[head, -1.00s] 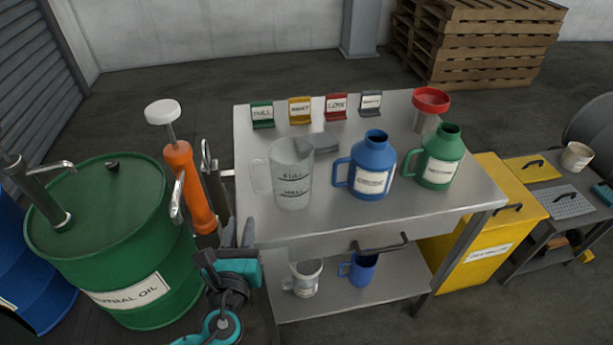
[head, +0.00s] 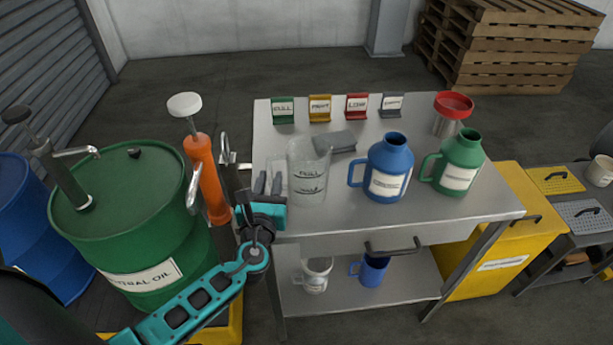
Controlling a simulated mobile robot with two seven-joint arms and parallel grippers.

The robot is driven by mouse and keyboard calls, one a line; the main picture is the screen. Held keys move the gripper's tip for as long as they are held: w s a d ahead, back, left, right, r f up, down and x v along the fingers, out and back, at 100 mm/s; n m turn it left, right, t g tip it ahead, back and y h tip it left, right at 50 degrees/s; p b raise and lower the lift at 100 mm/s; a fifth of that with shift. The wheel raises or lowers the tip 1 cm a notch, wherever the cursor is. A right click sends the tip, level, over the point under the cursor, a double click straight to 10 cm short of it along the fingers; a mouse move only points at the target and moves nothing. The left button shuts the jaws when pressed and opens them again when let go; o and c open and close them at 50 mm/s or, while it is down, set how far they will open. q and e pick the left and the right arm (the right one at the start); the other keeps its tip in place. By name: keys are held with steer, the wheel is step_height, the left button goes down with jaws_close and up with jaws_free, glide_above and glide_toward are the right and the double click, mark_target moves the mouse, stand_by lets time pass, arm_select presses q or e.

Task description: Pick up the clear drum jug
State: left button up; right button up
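The clear jug (head: 308,182) stands upright on the metal table (head: 420,215), left of the blue jug. It carries dark level marks, and its handle points left. My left gripper (head: 268,182) is at the table's left front edge, just left of the jug and beside its handle. Its two dark fingers point up in the picture, apart, with a gap between them. The fingers overlap the handle area, so I cannot tell whether they touch the handle. My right gripper is not in view.
A blue jug (head: 388,170) and a green jug (head: 458,165) stand right of the clear jug. A grey object (head: 336,142) lies behind it. Coloured label stands (head: 320,108) line the back. The orange pump (head: 205,180) and green drum (head: 125,215) are close on the left.

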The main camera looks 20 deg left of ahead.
arm_select(q)
steer(key=shift+x, duration=1.35)
steer(key=shift+c, duration=0.5)
jaws_close()
